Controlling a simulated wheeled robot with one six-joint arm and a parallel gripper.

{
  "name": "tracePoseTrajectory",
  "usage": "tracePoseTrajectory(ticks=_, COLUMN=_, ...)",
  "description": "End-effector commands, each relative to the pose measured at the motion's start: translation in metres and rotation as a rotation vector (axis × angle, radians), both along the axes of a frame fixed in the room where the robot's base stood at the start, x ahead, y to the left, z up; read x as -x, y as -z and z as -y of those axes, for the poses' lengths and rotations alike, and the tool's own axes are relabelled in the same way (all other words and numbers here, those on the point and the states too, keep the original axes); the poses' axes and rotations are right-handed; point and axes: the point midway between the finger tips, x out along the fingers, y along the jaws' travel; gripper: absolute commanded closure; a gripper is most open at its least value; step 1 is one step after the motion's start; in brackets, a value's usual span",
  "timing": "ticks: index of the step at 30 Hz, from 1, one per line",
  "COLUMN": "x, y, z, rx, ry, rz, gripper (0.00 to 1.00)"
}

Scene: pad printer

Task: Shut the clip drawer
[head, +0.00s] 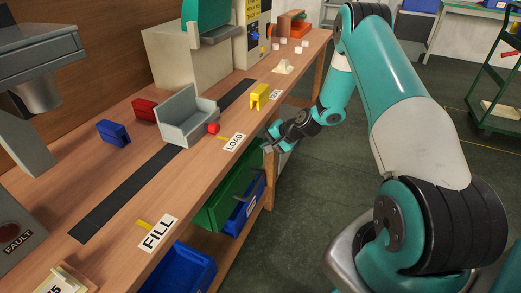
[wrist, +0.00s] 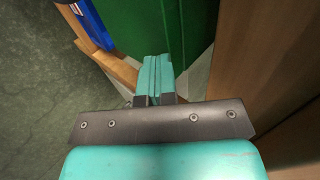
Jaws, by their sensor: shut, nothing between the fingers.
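A green drawer-like box (head: 222,203) sits under the bench's front edge, and its green side fills the top of the wrist view (wrist: 160,25). A blue bin front (head: 243,210) with a pale label is beside it; blue also shows at the top left of the wrist view (wrist: 92,22). I cannot read the label or tell for certain which is the clip drawer, nor how far it stands out. My gripper (wrist: 155,75) is shut and empty, its tips pointing at the green surface. In the head view my gripper (head: 268,147) is at the bench edge, above the blue front.
The wooden bench (head: 120,240) carries a grey holder (head: 187,118), blue (head: 113,133) and yellow (head: 260,96) clip-like blocks, and FILL (head: 158,233) and LOAD (head: 234,142) labels. A wooden leg (head: 269,190) stands close by. Another blue bin (head: 180,272) is lower left.

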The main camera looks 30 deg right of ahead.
Motion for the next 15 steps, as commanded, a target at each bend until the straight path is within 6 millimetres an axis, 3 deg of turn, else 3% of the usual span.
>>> tracePoseTrajectory(ticks=15, x=-0.0069, y=-0.0013, z=0.0001, rx=0.001, ry=0.005, rz=0.011, gripper=1.00)
